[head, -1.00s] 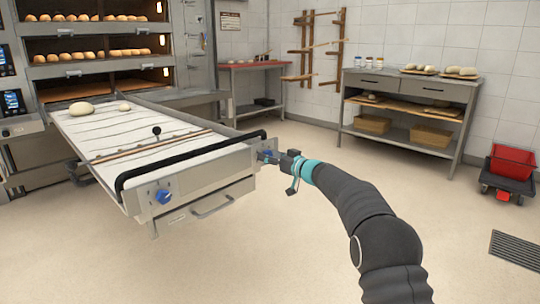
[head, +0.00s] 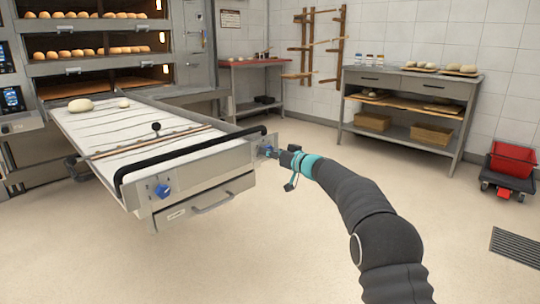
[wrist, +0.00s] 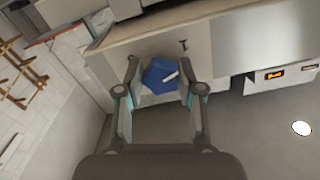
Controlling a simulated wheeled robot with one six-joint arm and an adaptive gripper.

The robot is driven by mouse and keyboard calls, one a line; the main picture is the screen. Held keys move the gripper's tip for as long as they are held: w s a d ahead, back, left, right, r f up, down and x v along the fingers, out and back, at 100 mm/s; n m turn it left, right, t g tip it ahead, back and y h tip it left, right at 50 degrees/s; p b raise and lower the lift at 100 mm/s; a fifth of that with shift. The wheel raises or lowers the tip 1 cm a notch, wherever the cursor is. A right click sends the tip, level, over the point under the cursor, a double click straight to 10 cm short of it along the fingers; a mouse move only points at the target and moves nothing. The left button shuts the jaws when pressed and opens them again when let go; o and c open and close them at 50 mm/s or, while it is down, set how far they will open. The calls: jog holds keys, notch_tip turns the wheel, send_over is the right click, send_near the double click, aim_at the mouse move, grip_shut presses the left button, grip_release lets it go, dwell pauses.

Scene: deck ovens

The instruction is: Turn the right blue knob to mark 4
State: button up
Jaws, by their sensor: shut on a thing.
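The right blue knob (head: 266,151) is on the front panel of the loader table, near its right end. In the wrist view the knob (wrist: 155,82) sits between the two fingers, and its white pointer line lies aslant. The number marks around it cannot be read. My gripper (head: 274,153) is shut on the knob; it also shows in the wrist view (wrist: 160,72), a finger on each side. The left blue knob (head: 163,191) is on the same panel, with nothing touching it.
A black bar handle (head: 190,157) runs along the loader's front edge above the panel. A drawer handle (head: 212,204) is below. Dough lies on the loader's cloth (head: 130,128). A shelf table (head: 410,88) stands at the back right. The floor around my arm is clear.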

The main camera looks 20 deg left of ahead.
jog(key=shift+s+m+p, duration=0.1)
jog(key=shift+m+p, duration=3.8)
jog(key=shift+m, duration=13.1)
jog(key=o, duration=1.2)
jog(key=shift+c, duration=0.2)
